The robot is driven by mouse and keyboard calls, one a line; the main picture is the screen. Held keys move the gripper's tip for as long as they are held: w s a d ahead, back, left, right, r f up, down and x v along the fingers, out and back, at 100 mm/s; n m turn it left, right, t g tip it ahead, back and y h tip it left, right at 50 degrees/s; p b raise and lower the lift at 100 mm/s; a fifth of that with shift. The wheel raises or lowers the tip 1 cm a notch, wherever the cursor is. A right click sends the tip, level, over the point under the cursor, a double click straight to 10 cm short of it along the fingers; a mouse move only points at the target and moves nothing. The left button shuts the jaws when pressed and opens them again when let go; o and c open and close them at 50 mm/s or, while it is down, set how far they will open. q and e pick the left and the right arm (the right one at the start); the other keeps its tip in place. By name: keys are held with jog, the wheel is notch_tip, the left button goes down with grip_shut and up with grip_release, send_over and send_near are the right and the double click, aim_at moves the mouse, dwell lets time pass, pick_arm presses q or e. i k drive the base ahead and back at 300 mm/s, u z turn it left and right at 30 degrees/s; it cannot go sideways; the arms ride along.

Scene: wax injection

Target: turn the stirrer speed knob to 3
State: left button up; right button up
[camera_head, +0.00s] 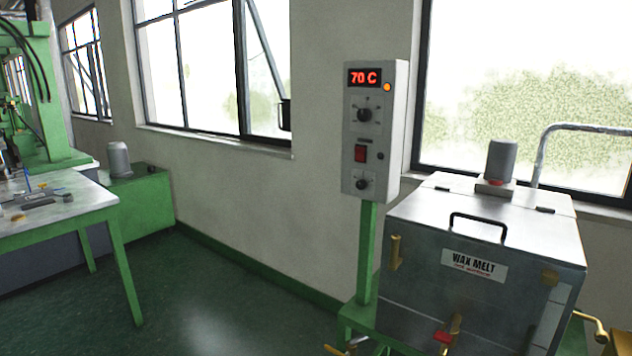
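A grey control box (352,98) stands on a green post in the middle of the head view. Its red display (364,77) reads 70 C. Below the display is a black upper knob (365,115), then a red switch (361,153), then a black lower knob (362,181). The knob labels and scale marks are too small to read, so I cannot tell which knob is the stirrer speed or where it points. Neither of my grippers is in view.
A steel wax melt tank (420,285) with a handled lid and a grey motor (501,160) stands right of the box. A white-topped table (75,204) is at the left. Green floor (215,290) between them is clear. A green post (367,255) carries the box.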

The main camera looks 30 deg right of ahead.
aim_at(361, 184)
jog(key=z, duration=0.35)
jog(key=i, duration=0.75)
jog(key=z, duration=0.65)
